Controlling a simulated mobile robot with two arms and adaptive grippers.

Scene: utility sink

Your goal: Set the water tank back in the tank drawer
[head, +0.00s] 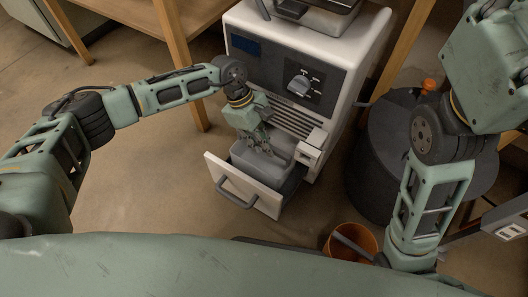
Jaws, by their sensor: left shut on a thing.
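The water tank (254,162) is a grey open-topped box. It sits within the pulled-out tank drawer (243,187), low on the front of a white machine; I cannot tell whether it rests on the drawer's floor. The drawer has a white front panel and a dark bar handle (236,193). My left gripper (265,149) reaches down from above and is shut on the tank, with its fingertips at the tank's upper part. My right arm comes down at the right, and its gripper is not in view.
The white machine (300,65) has a dial and vents above the drawer. A dark round bin (375,150) stands right of it. An orange bucket (350,242) is in front, at lower right. A wooden table leg (185,75) stands behind left. The floor left of the drawer is clear.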

